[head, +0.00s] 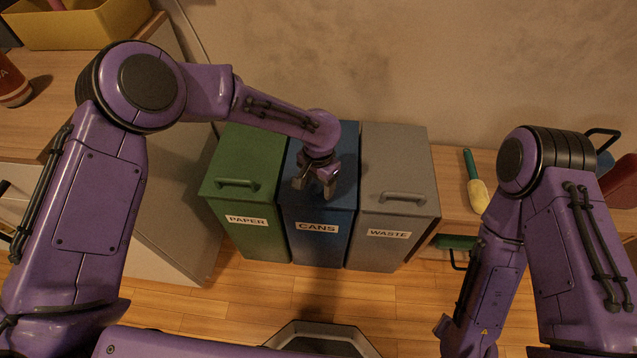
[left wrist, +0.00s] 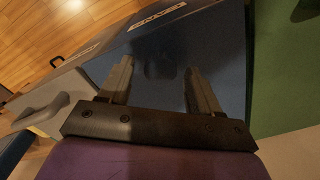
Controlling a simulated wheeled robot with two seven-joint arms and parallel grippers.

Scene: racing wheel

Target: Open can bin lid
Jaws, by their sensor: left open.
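The blue CANS bin (head: 318,247) stands in the middle of three bins against the wall, and its lid looks shut. My left gripper (head: 314,187) is over the front part of this lid, fingers pointing down at it. In the head view it covers the place where the neighbouring bins have their handles, so the blue lid's handle is hidden. In the left wrist view my left gripper (left wrist: 162,82) is open, with the blue bin's surface (left wrist: 190,42) beyond its fingers. I cannot tell whether the fingers touch the lid. My right gripper is out of view.
The green PAPER bin (head: 248,160) stands close on the left and the grey WASTE bin (head: 392,165) close on the right, both with lid handles. A yellow-and-green brush-like item (head: 478,195) lies right. Floor in front is clear.

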